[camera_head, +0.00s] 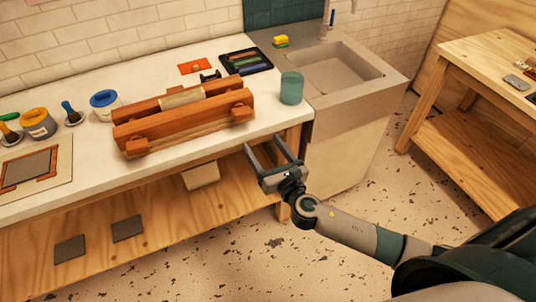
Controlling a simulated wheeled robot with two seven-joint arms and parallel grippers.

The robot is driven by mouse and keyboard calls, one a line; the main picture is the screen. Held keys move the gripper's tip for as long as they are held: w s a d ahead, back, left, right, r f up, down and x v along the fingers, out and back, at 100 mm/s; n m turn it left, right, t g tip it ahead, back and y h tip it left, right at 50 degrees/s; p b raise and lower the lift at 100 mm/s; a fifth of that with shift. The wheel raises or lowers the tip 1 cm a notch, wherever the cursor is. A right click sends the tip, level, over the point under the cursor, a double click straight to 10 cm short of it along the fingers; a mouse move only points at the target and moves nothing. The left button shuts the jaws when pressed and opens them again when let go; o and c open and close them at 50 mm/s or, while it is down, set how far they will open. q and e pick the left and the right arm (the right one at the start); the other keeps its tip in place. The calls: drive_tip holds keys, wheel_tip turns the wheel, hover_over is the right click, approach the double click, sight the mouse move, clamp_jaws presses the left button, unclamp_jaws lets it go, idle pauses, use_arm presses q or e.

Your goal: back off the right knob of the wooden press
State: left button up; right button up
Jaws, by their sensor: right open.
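The wooden press (170,126), reddish-brown with a pale roll (182,97) between its beams, lies lengthwise on the white worktop. Its right knob (241,113) is a reddish wooden block at the front right end. A similar left knob (137,147) sits at the front left end. My right gripper (263,143) is open and empty, in front of the worktop's front edge, below and slightly right of the right knob. It is apart from the knob. My left gripper is not in view.
A teal cup (291,88) stands just right of the press. A dark tray (246,61) lies behind it. Jars (104,104) and a framed board (32,168) are to the left. A stone sink (335,72) adjoins on the right. A lower wooden shelf (160,232) runs underneath.

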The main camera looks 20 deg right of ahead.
drive_tip(key=shift+s+d, duration=0.1)
drive_tip(key=shift+s, duration=1.1)
drive_tip(key=s+d+f+m+g+h+b, duration=0.15)
drive_tip(key=f+m, duration=0.25)
drive_tip(key=f, duration=0.6)
drive_tip(key=s+d+f+m+g, duration=0.2)
drive_tip(key=d+f+m+g, duration=0.1)
drive_tip(key=f, duration=0.8)
drive_tip(key=s+d+f+m+g+h+b, duration=0.15)
drive_tip(key=f+m, duration=0.25)
drive_tip(key=f, duration=0.6)
drive_tip(key=s+d+f+m+g, duration=0.2)
drive_tip(key=s+f+m+g, duration=0.25)
drive_tip(key=s+f, duration=0.7)
drive_tip(key=s+a+f+m+g+b, duration=0.1)
drive_tip(key=s+f+m, duration=0.4)
drive_tip(key=s, duration=0.7)
drive_tip(key=s+a+f+m+g+y+b, duration=0.1)
drive_tip(key=s+a+f+m+g, duration=0.2)
drive_tip(key=s+f+m, duration=0.3)
drive_tip(key=s+a+f+m+g+y+b, duration=0.1)
drive_tip(key=s+f+m, duration=0.5)
drive_tip(key=s+f, duration=0.6)
drive_tip(key=s+g, duration=0.1)
drive_tip(key=s, duration=0.5)
drive_tip(key=shift+a+b, duration=0.3)
drive_tip(key=shift+a, duration=0.1)
